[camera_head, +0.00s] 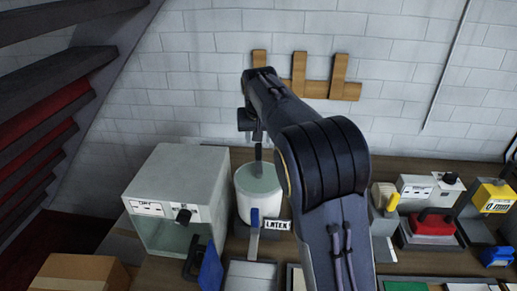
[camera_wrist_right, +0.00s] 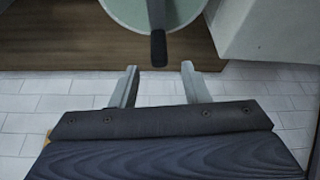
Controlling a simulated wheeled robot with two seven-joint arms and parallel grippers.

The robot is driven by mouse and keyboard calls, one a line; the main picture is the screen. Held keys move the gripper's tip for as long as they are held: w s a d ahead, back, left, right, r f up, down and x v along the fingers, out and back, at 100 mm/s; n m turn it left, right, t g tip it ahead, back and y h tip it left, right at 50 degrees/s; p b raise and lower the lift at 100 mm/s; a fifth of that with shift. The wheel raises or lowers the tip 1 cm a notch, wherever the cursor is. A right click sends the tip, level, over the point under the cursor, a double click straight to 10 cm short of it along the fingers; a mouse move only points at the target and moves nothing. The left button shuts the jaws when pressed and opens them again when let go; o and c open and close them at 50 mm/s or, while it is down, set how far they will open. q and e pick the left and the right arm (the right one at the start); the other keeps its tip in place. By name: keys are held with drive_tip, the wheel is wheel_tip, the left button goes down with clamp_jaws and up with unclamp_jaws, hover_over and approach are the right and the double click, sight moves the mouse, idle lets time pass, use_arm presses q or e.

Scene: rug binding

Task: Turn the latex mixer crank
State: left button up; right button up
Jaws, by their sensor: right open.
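The latex mixer (camera_head: 250,208) is a white round tub with a pale green top and a "LATEX" label. It stands on the bench between a grey box and my right arm. Its crank (camera_head: 258,162) rises from the top as a grey bar. In the right wrist view the crank's dark grip (camera_wrist_right: 158,48) points toward my right gripper (camera_wrist_right: 158,80). The two fingers are open and apart, with the grip's end just beyond the gap and nothing between them. In the head view my right arm hides part of the mixer's right side. My left gripper is not in view.
A grey box (camera_head: 183,165) with a black knob stands left of the mixer. Red (camera_head: 434,224) and yellow (camera_head: 493,197) devices stand at right. Wooden pegs (camera_head: 299,75) are on the wall behind.

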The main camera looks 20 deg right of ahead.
sight(259, 144)
drive_tip(key=x, duration=0.7)
drive_tip(key=shift+s, duration=0.1)
clamp_jaws()
drive_tip(key=shift+d, duration=0.1)
